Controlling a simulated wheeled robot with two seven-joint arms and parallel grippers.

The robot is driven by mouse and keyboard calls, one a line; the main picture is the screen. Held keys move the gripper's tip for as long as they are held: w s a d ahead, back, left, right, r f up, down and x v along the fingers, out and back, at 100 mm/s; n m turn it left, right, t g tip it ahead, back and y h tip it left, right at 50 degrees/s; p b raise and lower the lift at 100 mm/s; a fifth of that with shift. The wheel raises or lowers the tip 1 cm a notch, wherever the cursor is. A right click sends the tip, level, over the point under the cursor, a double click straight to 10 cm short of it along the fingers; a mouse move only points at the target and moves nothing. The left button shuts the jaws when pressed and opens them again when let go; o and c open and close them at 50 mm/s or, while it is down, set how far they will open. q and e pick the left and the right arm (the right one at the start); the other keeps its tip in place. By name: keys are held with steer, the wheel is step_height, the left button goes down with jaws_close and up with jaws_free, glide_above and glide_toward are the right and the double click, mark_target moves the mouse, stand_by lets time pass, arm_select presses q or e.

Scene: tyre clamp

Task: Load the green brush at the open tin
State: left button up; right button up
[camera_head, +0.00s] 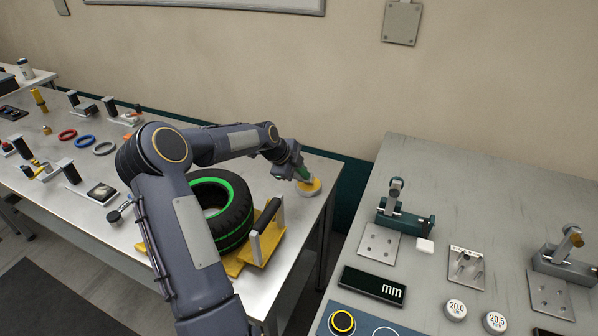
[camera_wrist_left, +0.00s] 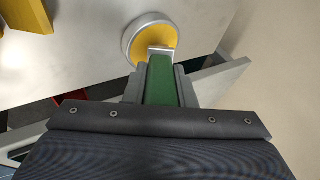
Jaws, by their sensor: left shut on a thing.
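My left gripper (camera_head: 297,175) is shut on the green brush (camera_head: 303,173) near the right end of the left table. In the left wrist view the green handle (camera_wrist_left: 161,82) sits between the fingers, with a pale ferrule at its far end. The open tin (camera_head: 309,187) is a low round tin with yellow contents. It also shows in the left wrist view (camera_wrist_left: 146,36), where the brush's end overlaps its near edge. I cannot tell whether the bristles touch the yellow contents. My right gripper is not in view.
A tyre (camera_head: 228,219) with green lines rests on a yellow clamp stand (camera_head: 270,245) beside my left arm. Coloured rings and small fixtures lie farther left on the table. A separate grey bench (camera_head: 440,180) with fixtures stands right, across a gap.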

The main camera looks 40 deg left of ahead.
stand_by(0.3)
arm_select(q)
steer(key=shift+r+p, duration=1.8)
steer(key=shift+r, duration=1.7)
